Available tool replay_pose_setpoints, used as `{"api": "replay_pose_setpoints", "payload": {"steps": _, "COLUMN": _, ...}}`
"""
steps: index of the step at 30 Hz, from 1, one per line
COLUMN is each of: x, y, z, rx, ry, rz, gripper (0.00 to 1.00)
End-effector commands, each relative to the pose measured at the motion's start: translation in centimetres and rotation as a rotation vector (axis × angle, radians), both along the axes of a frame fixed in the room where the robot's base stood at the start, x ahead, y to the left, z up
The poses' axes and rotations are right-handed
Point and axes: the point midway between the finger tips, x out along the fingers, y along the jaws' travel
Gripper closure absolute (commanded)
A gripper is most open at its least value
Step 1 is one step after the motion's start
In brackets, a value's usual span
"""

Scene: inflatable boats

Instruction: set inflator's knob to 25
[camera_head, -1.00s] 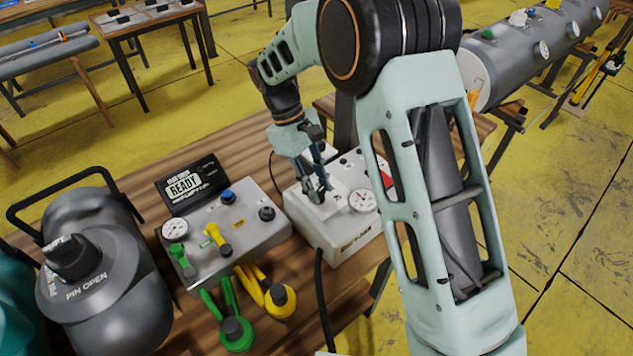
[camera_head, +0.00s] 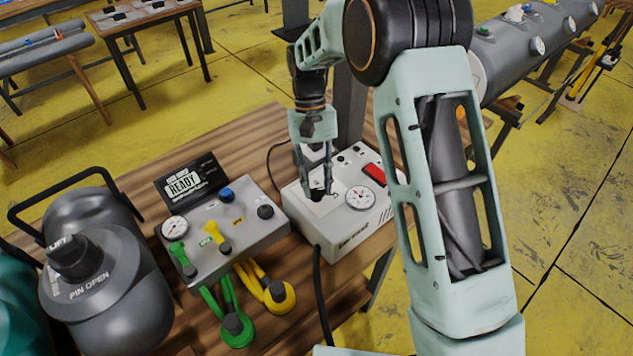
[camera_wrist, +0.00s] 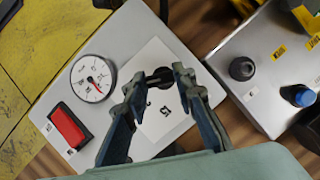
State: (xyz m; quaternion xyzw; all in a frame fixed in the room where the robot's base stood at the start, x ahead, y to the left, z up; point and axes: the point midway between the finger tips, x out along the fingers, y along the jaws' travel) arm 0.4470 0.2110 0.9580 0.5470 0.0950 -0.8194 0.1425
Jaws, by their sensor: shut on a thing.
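The inflator (camera_head: 340,237) is a pale grey box on the wooden table. The wrist view shows its top (camera_wrist: 98,45), with a white dial plate (camera_wrist: 152,60) that bears a legible 15. The inflator's dark round knob (camera_wrist: 160,77) sits on this plate, between the fingers of my gripper (camera_wrist: 160,80). In the head view my gripper (camera_head: 317,188) reaches down over the dial plate and is shut on the knob (camera_head: 316,196). The fingers hide much of the dial, and I cannot read the knob's setting.
A round gauge (camera_wrist: 92,78) and a red switch (camera_wrist: 67,125) are beside the dial plate. A grey control box (camera_head: 240,245) with yellow, green and blue knobs stands left of the inflator. A dark grey tank (camera_head: 120,300) is farther left. A black hose (camera_head: 321,290) runs down in front.

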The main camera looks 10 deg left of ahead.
Motion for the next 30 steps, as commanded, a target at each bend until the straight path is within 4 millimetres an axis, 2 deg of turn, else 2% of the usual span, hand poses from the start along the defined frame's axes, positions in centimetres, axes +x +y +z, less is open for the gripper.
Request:
{"api": "replay_pose_setpoints", "payload": {"steps": 18, "x": 0.08, "y": -0.01, "z": 0.07, "rx": 0.001, "ry": -0.003, "rz": -0.043, "gripper": 1.00}}
{"api": "replay_pose_setpoints", "payload": {"steps": 19, "x": 0.08, "y": -0.01, "z": 0.07, "rx": 0.002, "ry": -0.003, "rz": -0.043, "gripper": 0.73}}
{"api": "replay_pose_setpoints", "payload": {"steps": 21, "x": 0.08, "y": -0.01, "z": 0.07, "rx": 0.001, "ry": -0.003, "rz": -0.042, "gripper": 0.66}}
{"api": "replay_pose_setpoints", "payload": {"steps": 24, "x": 0.06, "y": -0.02, "z": 0.04, "rx": 0.001, "ry": -0.002, "rz": -0.042, "gripper": 0.58}}
{"api": "replay_pose_setpoints", "payload": {"steps": 30, "x": 0.03, "y": -0.03, "z": 0.02, "rx": 0.001, "ry": -0.001, "rz": -0.041, "gripper": 0.58}}
